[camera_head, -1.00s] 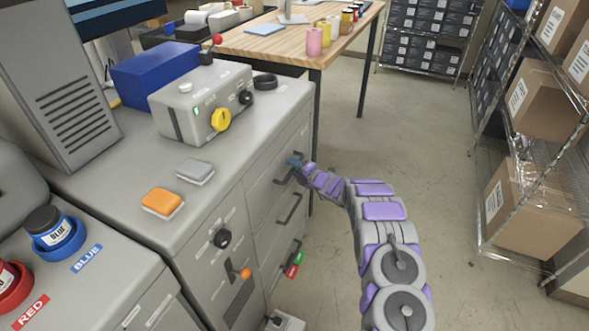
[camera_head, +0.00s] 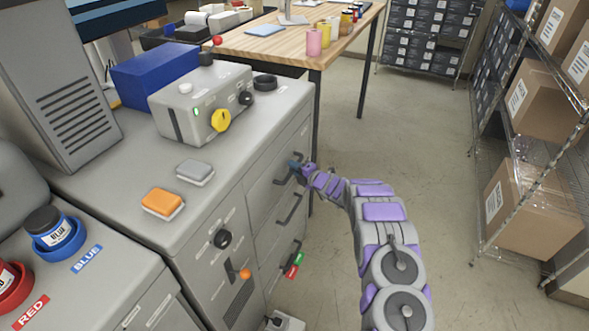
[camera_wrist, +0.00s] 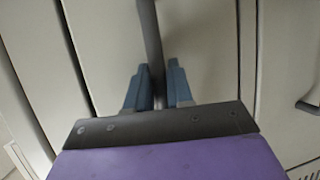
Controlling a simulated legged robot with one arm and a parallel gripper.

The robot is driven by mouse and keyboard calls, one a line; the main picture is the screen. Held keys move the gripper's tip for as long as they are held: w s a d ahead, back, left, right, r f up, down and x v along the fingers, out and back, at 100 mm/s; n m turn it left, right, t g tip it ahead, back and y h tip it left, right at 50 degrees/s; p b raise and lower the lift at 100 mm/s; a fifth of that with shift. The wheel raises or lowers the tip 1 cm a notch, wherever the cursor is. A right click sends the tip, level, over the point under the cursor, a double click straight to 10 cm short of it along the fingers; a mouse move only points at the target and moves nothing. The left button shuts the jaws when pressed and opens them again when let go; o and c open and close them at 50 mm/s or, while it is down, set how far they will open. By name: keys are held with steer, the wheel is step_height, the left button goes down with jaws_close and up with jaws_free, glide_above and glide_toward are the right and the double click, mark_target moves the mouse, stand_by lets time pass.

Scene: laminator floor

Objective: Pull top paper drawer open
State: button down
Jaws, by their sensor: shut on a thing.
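The grey cabinet's top paper drawer (camera_head: 268,185) looks flush with the front in the head view. Its dark bar handle (camera_wrist: 150,35) runs between the two blue fingers of my gripper (camera_wrist: 158,88) in the wrist view. My gripper is shut on this handle. In the head view my gripper (camera_head: 297,166) reaches the handle from the right, and the fingers hide part of it.
A second drawer handle (camera_head: 292,209) sits below, with red and green grips (camera_head: 295,262) lower down. A grey control box with a yellow knob (camera_head: 221,119) stands on the cabinet. Shelves with cardboard boxes (camera_head: 530,205) are at right. The floor (camera_head: 420,150) between is clear.

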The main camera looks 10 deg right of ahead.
steer(key=shift+s+f, duration=0.1)
steer(key=shift+f, duration=0.05)
steer(key=s+d+p, duration=0.2)
steer(key=s+d, duration=0.7)
steer(key=d, duration=0.5)
steer(key=s+d+p, duration=0.3)
steer(key=s+d, duration=0.7)
steer(key=d, duration=0.5)
steer(key=shift+s+f+p, duration=0.15)
steer(key=shift+s+p, duration=0.1)
steer(key=shift+p, duration=0.05)
steer(key=c, duration=1.1)
jaws_free()
steer(key=shift+w, duration=0.1)
steer(key=shift+d+r, duration=0.1)
steer(key=shift+r, duration=0.1)
steer(key=p+v, duration=0.2)
steer(key=v, duration=1.5)
steer(key=shift+f+p, duration=0.15)
steer(key=shift+p, duration=0.2)
